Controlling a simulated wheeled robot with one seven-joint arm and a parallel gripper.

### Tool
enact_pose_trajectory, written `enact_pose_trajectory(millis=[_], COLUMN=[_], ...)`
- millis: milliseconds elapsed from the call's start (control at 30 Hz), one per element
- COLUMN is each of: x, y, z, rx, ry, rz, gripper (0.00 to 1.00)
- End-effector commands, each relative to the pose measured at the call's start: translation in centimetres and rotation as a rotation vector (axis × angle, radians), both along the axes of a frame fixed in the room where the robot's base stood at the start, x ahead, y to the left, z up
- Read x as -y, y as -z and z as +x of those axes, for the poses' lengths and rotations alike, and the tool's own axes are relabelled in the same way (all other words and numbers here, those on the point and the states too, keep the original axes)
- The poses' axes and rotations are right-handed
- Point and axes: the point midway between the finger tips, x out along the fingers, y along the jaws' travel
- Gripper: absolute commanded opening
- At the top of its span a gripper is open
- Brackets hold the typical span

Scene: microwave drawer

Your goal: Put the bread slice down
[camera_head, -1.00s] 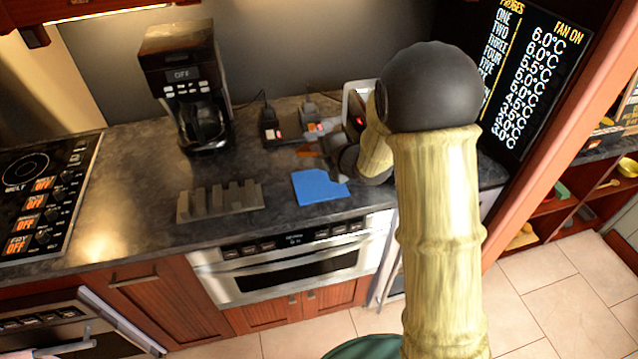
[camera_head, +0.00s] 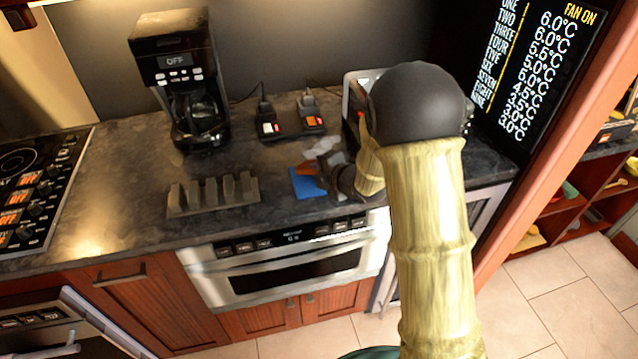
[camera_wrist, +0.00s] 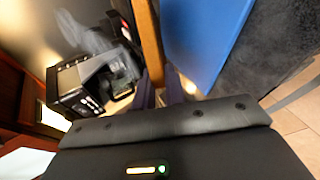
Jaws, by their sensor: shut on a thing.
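The bread slice is a thin orange-brown piece (camera_head: 307,168) at the tip of my gripper (camera_head: 318,166). In the wrist view the slice (camera_wrist: 150,40) is seen edge-on, as a narrow tan strip between the fingers (camera_wrist: 158,88). My gripper is shut on it. In the head view it appears over the blue board (camera_head: 300,188) on the dark counter, and my gripper and arm hide the board's right part. The board also shows beside the slice in the wrist view (camera_wrist: 200,35). I cannot tell whether the slice touches the board.
A grey slotted rack (camera_head: 213,194) stands left of the board. A black coffee maker (camera_head: 180,75) is at the back left. Two small devices, one left (camera_head: 268,126) and one right (camera_head: 312,119), stand behind the board. A microwave drawer (camera_head: 285,262) is below the counter edge.

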Motion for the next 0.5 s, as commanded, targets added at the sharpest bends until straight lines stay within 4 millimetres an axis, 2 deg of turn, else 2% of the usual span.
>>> enact_pose_trajectory(millis=[367, 400, 467, 500], x=[-0.01, 0.0, 0.0, 0.0], y=[0.33, 0.34, 0.35, 0.35], z=[0.02, 0.02, 0.02, 0.02], rx=[0.001, 0.001, 0.001, 0.001], ry=[0.0, 0.0, 0.0, 0.0], rz=[0.001, 0.001, 0.001, 0.001], gripper=[0.0, 0.16, 0.27, 0.27])
